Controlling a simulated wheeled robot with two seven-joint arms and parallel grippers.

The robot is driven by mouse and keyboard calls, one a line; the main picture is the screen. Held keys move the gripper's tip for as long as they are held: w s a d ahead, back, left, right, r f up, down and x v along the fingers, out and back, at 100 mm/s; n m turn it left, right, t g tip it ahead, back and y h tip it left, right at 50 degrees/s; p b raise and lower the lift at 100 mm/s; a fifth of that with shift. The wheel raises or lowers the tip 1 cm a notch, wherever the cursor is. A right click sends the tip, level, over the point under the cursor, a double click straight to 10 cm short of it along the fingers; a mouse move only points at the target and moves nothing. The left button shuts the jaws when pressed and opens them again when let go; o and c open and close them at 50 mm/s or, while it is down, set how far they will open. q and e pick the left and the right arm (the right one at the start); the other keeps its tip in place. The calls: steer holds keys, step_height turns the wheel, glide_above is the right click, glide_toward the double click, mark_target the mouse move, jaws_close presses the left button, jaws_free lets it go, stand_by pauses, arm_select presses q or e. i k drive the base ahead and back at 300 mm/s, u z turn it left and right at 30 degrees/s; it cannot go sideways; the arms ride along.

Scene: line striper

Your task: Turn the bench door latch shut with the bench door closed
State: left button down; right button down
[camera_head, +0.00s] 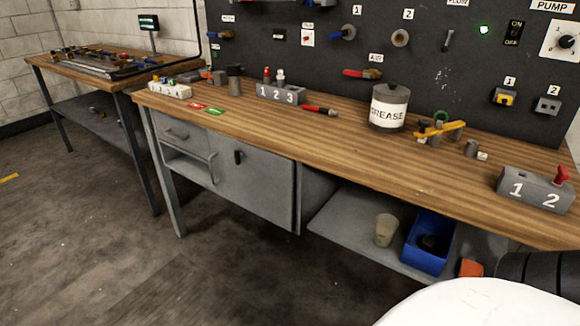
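The grey bench door (258,190) is in the front of the cabinet under the wooden workbench, left of the middle of the view. It looks closed or nearly so; a small gap along its right edge cannot be ruled out. A small dark latch (239,157) sits on the upper left part of the door and looks roughly upright. Whether it is engaged cannot be told. A vertical bar handle (212,168) is at the door's left side. Neither of my grippers is in view.
The workbench top (330,150) holds a grease can (389,107), a 1-2-3 block (280,94) and a 1-2 block (535,190). A lower shelf (345,222) holds a cup (386,230) and a blue bin (430,242). The floor (200,270) before the door is clear.

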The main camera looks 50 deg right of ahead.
mark_target(237, 156)
steer(key=z, duration=1.55)
steer(key=i, duration=0.95)
steer(key=u, duration=0.1)
